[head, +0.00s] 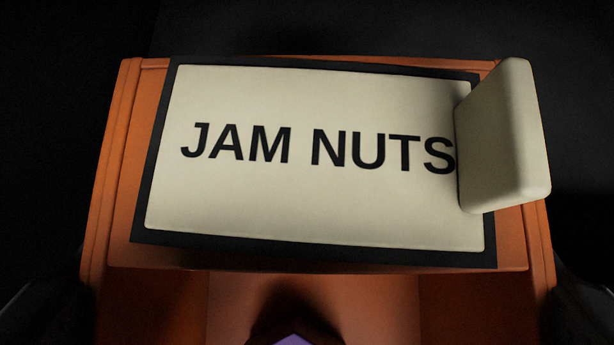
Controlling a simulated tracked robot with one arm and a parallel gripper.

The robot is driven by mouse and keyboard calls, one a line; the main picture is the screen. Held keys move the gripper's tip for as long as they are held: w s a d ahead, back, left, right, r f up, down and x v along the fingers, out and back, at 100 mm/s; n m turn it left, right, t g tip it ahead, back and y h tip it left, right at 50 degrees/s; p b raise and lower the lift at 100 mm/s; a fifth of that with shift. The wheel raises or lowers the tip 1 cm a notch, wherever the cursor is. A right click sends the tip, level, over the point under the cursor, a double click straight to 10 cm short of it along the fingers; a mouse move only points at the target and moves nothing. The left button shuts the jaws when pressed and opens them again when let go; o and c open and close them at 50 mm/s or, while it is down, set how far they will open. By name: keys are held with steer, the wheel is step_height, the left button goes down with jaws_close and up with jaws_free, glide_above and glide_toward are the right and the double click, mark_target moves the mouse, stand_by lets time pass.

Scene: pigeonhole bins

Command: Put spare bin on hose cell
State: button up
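An orange bin (120,170) fills the middle of the head view, slightly tilted in the picture. It bears a cream label (320,205) with a black border, reading "JAM NUTS". I cannot tell whether this is the spare bin. A cream rounded block (503,140) stands out at the label's right end and covers part of its edge. Dark curved shapes sit at the lower left and lower right, beside the bin. They may be parts of my gripper, but are too dark to tell if it is open or shut. No hose label or hose cell shows.
Below the label is a shadowed orange recess (250,295) with the tip of a purple object (293,340) at the bottom edge. The surroundings are nearly black, so free room around the bin cannot be judged.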

mark_target(312, 280)
steer(key=shift+w+f+p, duration=0.15)
steer(key=shift+f+p, duration=0.15)
steer(key=shift+f, duration=1.45)
steer(key=o, duration=0.7)
steer(key=shift+f, duration=0.1)
steer(key=shift+o, duration=0.2)
steer(key=b+v, duration=0.1)
steer(key=v, duration=1.1)
steer(key=shift+b, duration=0.3)
